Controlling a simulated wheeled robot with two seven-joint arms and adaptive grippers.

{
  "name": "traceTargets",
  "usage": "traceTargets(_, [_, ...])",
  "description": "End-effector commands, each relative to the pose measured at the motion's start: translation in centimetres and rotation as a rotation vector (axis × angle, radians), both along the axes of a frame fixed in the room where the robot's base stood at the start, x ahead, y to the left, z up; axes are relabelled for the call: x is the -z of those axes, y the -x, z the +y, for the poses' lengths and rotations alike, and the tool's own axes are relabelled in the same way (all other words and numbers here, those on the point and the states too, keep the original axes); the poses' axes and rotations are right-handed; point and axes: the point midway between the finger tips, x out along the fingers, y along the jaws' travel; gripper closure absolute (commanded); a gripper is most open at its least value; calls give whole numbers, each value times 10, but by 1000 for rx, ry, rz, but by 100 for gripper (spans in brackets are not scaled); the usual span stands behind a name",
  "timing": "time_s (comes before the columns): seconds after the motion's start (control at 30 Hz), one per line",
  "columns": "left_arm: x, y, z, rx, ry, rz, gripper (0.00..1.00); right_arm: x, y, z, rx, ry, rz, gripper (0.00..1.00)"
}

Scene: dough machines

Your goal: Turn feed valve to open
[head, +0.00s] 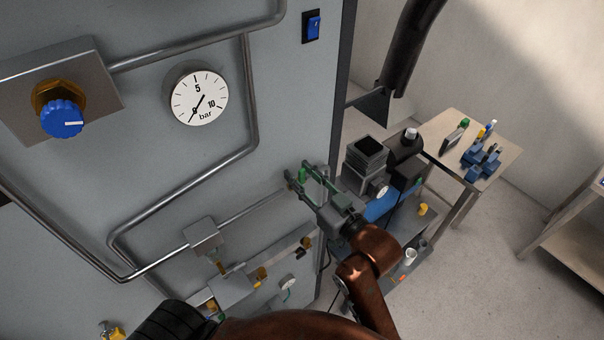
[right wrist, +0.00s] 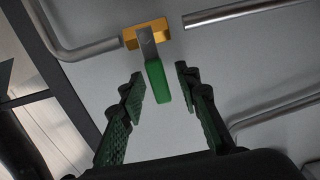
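A valve with a brass body (right wrist: 146,33) and a lever with a green grip (right wrist: 157,84) sits on the grey panel in the right wrist view, between two pipe ends. In the head view the green grip is mostly hidden by my right gripper (head: 299,175). My right gripper is open. In the right wrist view its fingertips (right wrist: 160,80) stand on either side of the green grip, with gaps visible and nothing held. My left gripper is not in view.
The panel also carries a blue knob (head: 62,119) on a brass fitting, a pressure gauge (head: 199,94) with its needle near 0, a blue switch (head: 314,26) and steel pipes (head: 200,165). A cluttered bench (head: 480,165) stands right, beyond the panel's edge.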

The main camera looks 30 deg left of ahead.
Motion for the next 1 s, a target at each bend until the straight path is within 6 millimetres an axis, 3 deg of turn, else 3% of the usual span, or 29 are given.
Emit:
traceTargets(0.1, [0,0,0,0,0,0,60,0,0,0,0,0,0,70])
traceTargets(0.53, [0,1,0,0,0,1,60,0,0,0,0,0,1,99])
traceTargets(1.0, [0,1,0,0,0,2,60,0,0,0,0,0,1,100])
